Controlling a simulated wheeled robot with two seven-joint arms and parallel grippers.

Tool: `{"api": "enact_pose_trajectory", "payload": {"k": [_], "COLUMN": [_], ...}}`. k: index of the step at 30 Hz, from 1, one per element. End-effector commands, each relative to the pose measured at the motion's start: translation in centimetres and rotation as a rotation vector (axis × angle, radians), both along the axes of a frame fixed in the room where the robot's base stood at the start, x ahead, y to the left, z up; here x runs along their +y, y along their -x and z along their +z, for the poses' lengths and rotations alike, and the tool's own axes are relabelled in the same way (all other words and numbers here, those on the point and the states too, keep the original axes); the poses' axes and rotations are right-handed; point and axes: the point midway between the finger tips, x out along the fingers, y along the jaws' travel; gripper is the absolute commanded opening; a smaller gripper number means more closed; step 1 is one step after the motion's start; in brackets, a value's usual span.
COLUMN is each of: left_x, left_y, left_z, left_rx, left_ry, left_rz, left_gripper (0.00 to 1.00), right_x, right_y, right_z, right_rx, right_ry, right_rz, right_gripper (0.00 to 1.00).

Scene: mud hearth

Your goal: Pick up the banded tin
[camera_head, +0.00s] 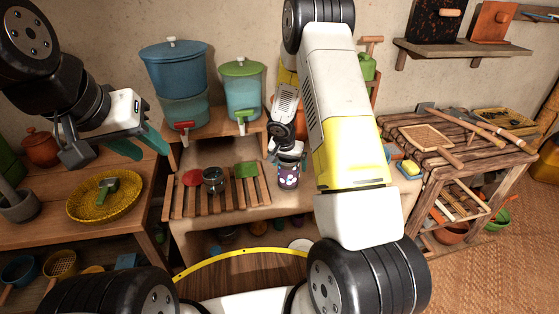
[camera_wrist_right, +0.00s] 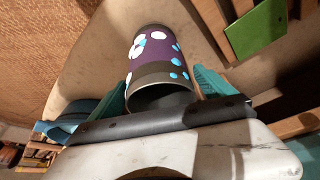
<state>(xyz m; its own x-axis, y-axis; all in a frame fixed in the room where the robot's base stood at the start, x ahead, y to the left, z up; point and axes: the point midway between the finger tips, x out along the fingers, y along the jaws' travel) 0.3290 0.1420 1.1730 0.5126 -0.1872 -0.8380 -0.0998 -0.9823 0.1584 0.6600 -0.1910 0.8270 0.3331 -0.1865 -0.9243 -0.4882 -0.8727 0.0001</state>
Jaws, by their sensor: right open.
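The banded tin (camera_head: 288,177) is a dark grey cylinder with a purple band of white and blue spots. It stands on the pale ledge at the right end of a slatted rack. My right gripper (camera_head: 289,158) is open just above and around its top. In the right wrist view, the tin (camera_wrist_right: 157,52) lies between the two teal fingers of the right gripper (camera_wrist_right: 160,88); contact cannot be told. My left gripper (camera_head: 148,152) is open and empty at the left, above the table and away from the tin.
The slatted rack (camera_head: 228,193) holds a dark jar (camera_head: 213,180), a red item (camera_head: 192,177) and a green item (camera_head: 246,169). Blue (camera_head: 176,72) and green (camera_head: 242,88) dispensers stand behind. A yellow basket (camera_head: 104,196) is left; a wooden bench (camera_head: 455,150) with tools is right.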

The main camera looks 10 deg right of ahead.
Motion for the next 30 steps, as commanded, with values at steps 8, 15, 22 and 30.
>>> {"api": "enact_pose_trajectory", "payload": {"k": [8, 15, 22, 30], "left_x": [0.00, 0.00, 0.00, 0.00], "left_y": [0.00, 0.00, 0.01, 0.01], "left_z": [0.00, 0.00, 0.01, 0.01], "left_rx": [0.000, 0.000, 0.000, 0.000], "left_ry": [0.000, 0.000, 0.000, 0.000], "left_rz": [0.000, 0.000, 0.000, 0.000], "left_gripper": [0.36, 0.36, 0.36, 0.36], "right_x": [-0.30, -0.28, -0.28, -0.29], "right_y": [-0.57, -0.55, -0.56, -0.58], "right_z": [-1.40, -1.37, -1.35, -1.17], "right_rx": [-0.001, -0.001, -0.001, -0.002], "right_ry": [0.001, 0.001, 0.000, 0.000], "right_rz": [0.001, 0.001, 0.000, 0.000], "right_gripper": [0.93, 0.67, 0.27, 0.27]}}
